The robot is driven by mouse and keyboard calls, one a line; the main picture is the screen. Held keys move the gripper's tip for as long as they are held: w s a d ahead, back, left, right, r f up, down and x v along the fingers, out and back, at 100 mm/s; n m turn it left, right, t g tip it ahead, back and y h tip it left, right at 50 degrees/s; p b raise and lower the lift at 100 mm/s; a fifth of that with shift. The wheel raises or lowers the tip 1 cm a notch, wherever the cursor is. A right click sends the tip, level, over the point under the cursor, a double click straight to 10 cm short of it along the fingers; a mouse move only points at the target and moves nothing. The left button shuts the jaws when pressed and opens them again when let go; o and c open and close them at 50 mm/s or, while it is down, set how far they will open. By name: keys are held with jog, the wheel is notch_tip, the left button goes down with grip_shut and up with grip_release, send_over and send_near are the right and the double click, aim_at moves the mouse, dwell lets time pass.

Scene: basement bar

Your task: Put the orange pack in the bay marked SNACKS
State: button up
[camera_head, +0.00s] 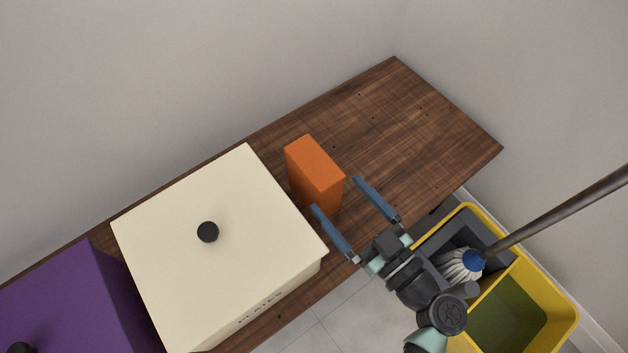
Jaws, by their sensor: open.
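The orange pack (314,172) is a plain upright block on the dark wooden top, just right of the cream box. My gripper (334,194) is open, with its two blue fingers apart and pointing at the pack from the lower right. The left fingertip overlaps the pack's lower part in the picture, and the right fingertip is just right of the pack. I cannot tell whether either finger touches it. No bay with a readable SNACKS mark shows.
A cream lidded box (170,255) with a black knob and small dark lettering stands left of the pack. A purple box (85,300) is farther left. The wooden top (400,120) is clear at right. A yellow mop bucket (560,320) with a mop stands on the floor.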

aim_at(333, 191)
jog(key=x, duration=0.3)
jog(key=shift+w, duration=0.1)
jog(key=b+x, duration=0.1)
jog(key=x, duration=0.3)
jog(key=shift+a+f+b, duration=0.15)
jog(key=shift+f+b, duration=0.25)
jog(key=shift+w+a, duration=0.35)
jog(key=shift+w, duration=0.15)
jog(key=shift+r, duration=0.1)
grip_shut()
